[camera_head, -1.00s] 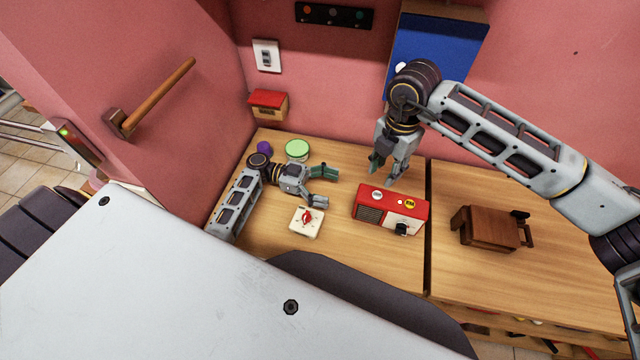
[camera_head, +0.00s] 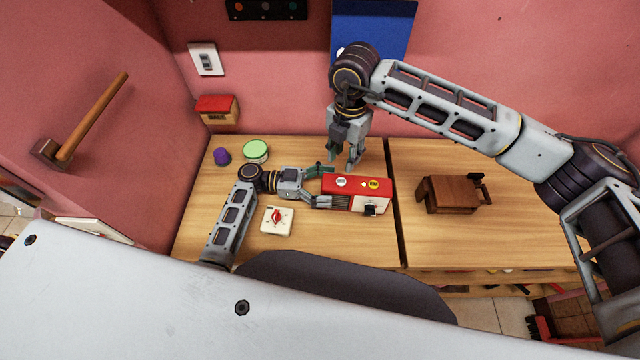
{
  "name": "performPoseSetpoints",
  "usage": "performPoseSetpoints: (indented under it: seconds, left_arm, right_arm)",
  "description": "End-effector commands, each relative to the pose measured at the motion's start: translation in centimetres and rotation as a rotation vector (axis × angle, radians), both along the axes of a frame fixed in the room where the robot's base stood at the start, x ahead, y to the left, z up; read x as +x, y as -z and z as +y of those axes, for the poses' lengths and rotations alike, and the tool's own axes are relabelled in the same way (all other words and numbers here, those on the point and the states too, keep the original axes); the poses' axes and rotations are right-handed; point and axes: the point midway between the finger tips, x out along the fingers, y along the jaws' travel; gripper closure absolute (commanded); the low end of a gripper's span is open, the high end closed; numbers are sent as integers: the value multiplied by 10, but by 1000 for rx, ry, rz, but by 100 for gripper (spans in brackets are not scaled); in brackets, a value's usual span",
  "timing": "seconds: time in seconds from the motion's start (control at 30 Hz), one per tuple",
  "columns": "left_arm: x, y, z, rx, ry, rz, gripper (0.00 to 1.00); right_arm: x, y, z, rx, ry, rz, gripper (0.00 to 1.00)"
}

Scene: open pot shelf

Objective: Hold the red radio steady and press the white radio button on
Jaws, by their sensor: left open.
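The red radio (camera_head: 357,190) stands on the wooden table with a white front panel and a dark knob. On its top are a white round button (camera_head: 341,182) and a yellow one (camera_head: 374,184). My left gripper (camera_head: 325,186) is open at the radio's left end, one finger behind and one in front. Whether the fingers touch it I cannot tell. My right gripper (camera_head: 343,164) points down just behind and above the radio, near the white button. Its fingers look apart, with nothing between them.
A white box with a red dial (camera_head: 277,221) lies in front of my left arm. A green-lidded jar (camera_head: 255,151) and a purple item (camera_head: 221,156) stand at the back left. A brown wooden object (camera_head: 452,193) is on the right table section, past a dark gap.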

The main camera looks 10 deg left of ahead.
Motion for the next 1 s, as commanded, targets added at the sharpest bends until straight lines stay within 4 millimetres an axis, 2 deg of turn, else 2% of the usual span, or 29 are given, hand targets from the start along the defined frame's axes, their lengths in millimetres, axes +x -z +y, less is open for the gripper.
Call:
performPoseSetpoints:
  seconds: [0.33, 0.87, 0.9, 1.0]
  left_arm:
    - [0, 0, -2, 0, 0, 0, 19]
    - [0, 0, -1, 0, 0, 0, 87]
    - [0, 0, -1, 0, 0, 0, 91]
    - [0, 0, -1, 0, -1, 0, 91]
  right_arm:
    - [0, 0, 0, 0, 0, 0, 64]
    - [0, 0, 0, 0, 0, 0, 64]
    - [0, 0, 0, 0, 0, 0, 66]
    - [0, 0, 0, 0, 0, 0, 78]
